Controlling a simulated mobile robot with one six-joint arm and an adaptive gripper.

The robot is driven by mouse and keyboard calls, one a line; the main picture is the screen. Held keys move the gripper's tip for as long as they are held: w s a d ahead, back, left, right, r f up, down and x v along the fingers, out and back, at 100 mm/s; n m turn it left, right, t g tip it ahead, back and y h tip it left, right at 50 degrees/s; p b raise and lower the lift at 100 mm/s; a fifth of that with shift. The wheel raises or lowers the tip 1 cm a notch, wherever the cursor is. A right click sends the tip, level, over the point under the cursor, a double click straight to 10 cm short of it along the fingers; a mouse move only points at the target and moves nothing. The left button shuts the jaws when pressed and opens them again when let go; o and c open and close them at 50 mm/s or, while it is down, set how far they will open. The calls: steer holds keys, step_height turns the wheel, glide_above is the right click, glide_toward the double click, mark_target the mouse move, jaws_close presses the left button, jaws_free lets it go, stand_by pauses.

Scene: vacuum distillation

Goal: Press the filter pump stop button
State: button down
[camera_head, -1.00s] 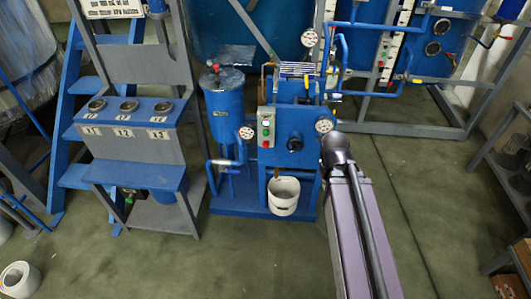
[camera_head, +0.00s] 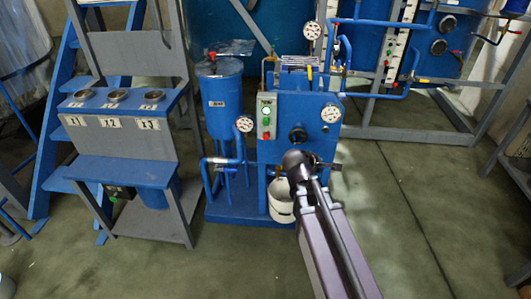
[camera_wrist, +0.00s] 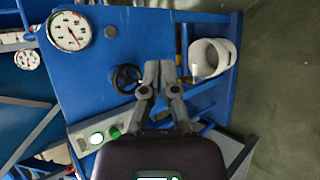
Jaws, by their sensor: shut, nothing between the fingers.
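The filter pump is a blue unit with a flat front panel (camera_head: 306,113). Its light grey control box (camera_head: 266,117) carries a pale lamp or button on top, a green button (camera_head: 266,121) and a red button (camera_head: 266,135) below. In the wrist view the box lies sideways, with the pale round part (camera_wrist: 96,138) and green button (camera_wrist: 114,132) showing left of my gripper. The red button is not visible there, apparently hidden behind my gripper. My gripper (camera_wrist: 160,68) is shut and empty, in front of the panel beside a black handwheel (camera_wrist: 126,78).
A pressure gauge (camera_wrist: 69,31) and a white bucket (camera_wrist: 211,58) are close to my gripper in the wrist view. A blue cylindrical tank (camera_head: 222,105) and pipes stand left of the panel. A stepped stand (camera_head: 125,170) is further left. Open floor (camera_head: 400,220) lies right.

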steer(key=w+a+f+n+t+y+b, duration=0.2)
steer(key=w+a+f+n+t+b, duration=0.1)
steer(key=a+n+b, duration=0.5)
steer(key=w+a+f+n+t+y+b, duration=0.3)
steer(key=a+f+n+t+b, duration=0.2)
steer(key=a+n+b, duration=0.4)
steer(key=a+n+t, duration=0.1)
steer(key=a+n, duration=0.1)
steer(key=n, duration=0.1)
steer(key=shift+w+a+n+b, duration=0.15)
steer(key=shift+a+n+b, duration=0.15)
steer(key=shift+n, duration=0.1)
steer(key=shift+w+f, duration=0.1)
